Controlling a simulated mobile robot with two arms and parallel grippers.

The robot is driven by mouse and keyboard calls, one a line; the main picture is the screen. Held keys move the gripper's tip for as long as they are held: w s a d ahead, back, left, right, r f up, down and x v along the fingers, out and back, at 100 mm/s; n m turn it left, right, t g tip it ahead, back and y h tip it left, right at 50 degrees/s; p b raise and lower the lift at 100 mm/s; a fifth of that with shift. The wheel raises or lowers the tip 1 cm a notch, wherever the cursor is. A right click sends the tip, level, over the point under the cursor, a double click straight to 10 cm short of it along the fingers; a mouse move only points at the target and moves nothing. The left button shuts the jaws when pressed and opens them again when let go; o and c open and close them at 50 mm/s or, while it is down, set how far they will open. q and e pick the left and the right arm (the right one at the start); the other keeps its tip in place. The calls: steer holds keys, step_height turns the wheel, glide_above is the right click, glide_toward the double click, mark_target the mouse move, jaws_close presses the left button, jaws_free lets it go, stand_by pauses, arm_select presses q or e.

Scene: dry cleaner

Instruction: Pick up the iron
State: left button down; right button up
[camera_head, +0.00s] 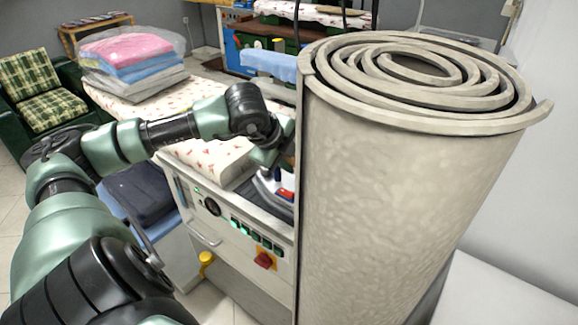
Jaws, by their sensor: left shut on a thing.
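The iron (268,187) shows in the head view on the right end of the ironing table, close to the big roll. It looks light-coloured at the body with a dark blue handle part and a red patch. My left gripper (267,155) is directly above it, pointing down and shut on the iron. The fingertips and part of the iron are hard to make out. I cannot tell whether the iron touches its rest. My right gripper is not in view.
A tall beige rolled carpet (400,190) stands just right of the iron. The ironing table (205,92) has a patterned cover and a control panel (240,225). Folded bagged laundry (125,50) lies at its far end. A green armchair (40,95) is at left.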

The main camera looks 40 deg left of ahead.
arm_select(q)
steer(key=shift+w+a+r, duration=0.15)
steer(key=shift+a+r, duration=0.05)
